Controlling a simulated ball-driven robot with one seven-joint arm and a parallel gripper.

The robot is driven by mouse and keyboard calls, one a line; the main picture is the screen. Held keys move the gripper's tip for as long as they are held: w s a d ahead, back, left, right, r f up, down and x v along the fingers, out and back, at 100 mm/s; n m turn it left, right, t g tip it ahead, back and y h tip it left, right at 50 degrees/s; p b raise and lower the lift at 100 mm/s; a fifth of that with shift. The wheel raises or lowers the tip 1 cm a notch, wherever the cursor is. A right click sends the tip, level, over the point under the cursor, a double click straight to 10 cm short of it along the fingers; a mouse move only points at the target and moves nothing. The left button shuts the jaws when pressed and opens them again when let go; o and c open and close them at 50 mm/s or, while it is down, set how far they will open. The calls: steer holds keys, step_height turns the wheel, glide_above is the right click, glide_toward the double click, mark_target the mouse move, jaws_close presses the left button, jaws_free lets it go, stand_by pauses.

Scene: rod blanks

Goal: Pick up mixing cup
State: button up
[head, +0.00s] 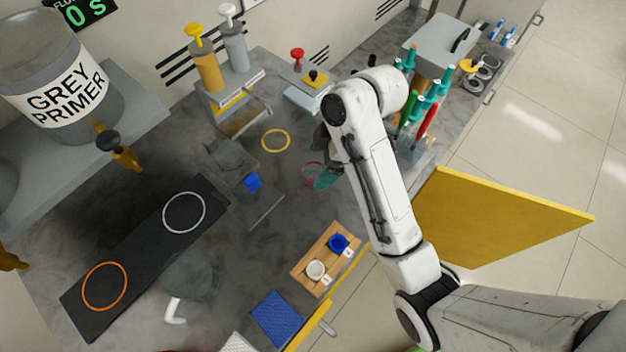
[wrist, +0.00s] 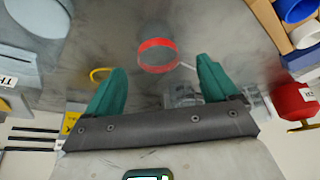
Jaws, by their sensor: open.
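A see-through cup with a red band (head: 313,165) shows on the grey worktop, partly hidden by my gripper. I take it to be the mixing cup. In the wrist view its red band (wrist: 157,68) lies ahead of and between my two teal fingertips. My gripper (wrist: 160,82) is open with nothing between its fingers. In the head view my gripper (head: 325,178) is just right of the red band, partly covered by my arm. I cannot tell the exact height gap between them.
A wooden tray (head: 301,275) with a blue mug (head: 338,243) and a white mug (head: 316,269) stands at the front. A yellow ring (head: 275,140) and a small blue item (head: 252,182) lie to the left. Pump bottles (head: 207,72) stand behind. A yellow panel (head: 490,215) juts out right.

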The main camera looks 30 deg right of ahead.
mark_target(311, 175)
steer(key=shift+b+x, duration=1)
steer(key=shift+x, duration=2.3)
steer(key=c, duration=1)
